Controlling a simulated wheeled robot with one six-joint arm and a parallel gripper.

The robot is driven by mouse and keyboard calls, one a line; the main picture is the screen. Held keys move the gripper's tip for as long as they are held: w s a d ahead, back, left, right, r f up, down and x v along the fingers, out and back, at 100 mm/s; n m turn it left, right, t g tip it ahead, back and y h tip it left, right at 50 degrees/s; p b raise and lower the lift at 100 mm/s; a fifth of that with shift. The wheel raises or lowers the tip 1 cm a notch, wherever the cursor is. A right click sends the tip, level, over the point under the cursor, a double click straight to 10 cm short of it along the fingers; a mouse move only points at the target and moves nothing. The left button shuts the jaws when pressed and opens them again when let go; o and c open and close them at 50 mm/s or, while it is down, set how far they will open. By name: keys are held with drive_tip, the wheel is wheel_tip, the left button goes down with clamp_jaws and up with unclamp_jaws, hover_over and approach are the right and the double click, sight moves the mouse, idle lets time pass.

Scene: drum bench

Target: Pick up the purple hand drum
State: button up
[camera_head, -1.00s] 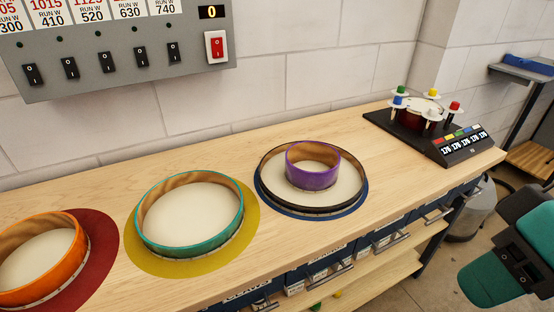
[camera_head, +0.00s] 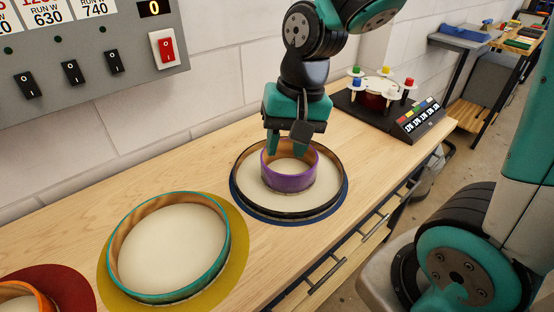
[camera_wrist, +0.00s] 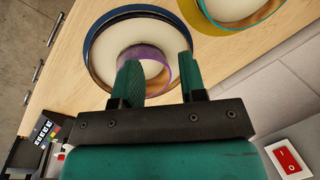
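The purple hand drum (camera_head: 288,182) is a short hoop standing on the pale skin of a larger black-rimmed drum (camera_head: 246,203). In the wrist view, the purple drum (camera_wrist: 147,51) shows partly behind my fingers. My gripper (camera_head: 287,149) points down at the drum's back rim. In the wrist view, my gripper (camera_wrist: 160,70) has its two teal fingers apart, with part of the purple rim seen between them. I cannot tell how far the fingertips reach below the rim. Nothing is held.
A teal-rimmed drum (camera_head: 222,245) sits on a yellow mat (camera_head: 240,240) at left. An orange drum (camera_head: 38,300) on a red mat (camera_head: 75,285) is at the lower left corner. A black device (camera_head: 365,115) with coloured knobs stands behind at right. A grey switch panel (camera_head: 95,85) hangs on the wall.

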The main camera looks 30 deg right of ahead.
drive_tip(key=w+d+f+m+h+p, duration=0.25)
drive_tip(key=w+d+m, duration=0.45)
drive_tip(key=d+m, duration=0.4)
hover_over(308, 188)
drive_tip(key=shift+g, duration=0.3)
wheel_tip(308, 188, down, 12)
drive_tip(key=shift+w+a+p, duration=0.1)
drive_tip(key=shift+a+p, duration=0.05)
drive_tip(key=shift+p, duration=0.3)
drive_tip(key=shift+w+d+f+p, duration=0.15)
drive_tip(key=shift+f+p, duration=0.15)
drive_tip(key=shift+f, duration=0.75)
drive_tip(key=shift+s+d+f+p, duration=0.1)
drive_tip(key=shift+f+p, duration=0.2)
drive_tip(key=shift+f, duration=0.7)
drive_tip(key=shift+w+d+f+p, duration=0.15)
drive_tip(key=shift+f+p, duration=0.15)
drive_tip(key=shift+f, duration=0.75)
drive_tip(key=shift+c, duration=0.4)
clamp_jaws()
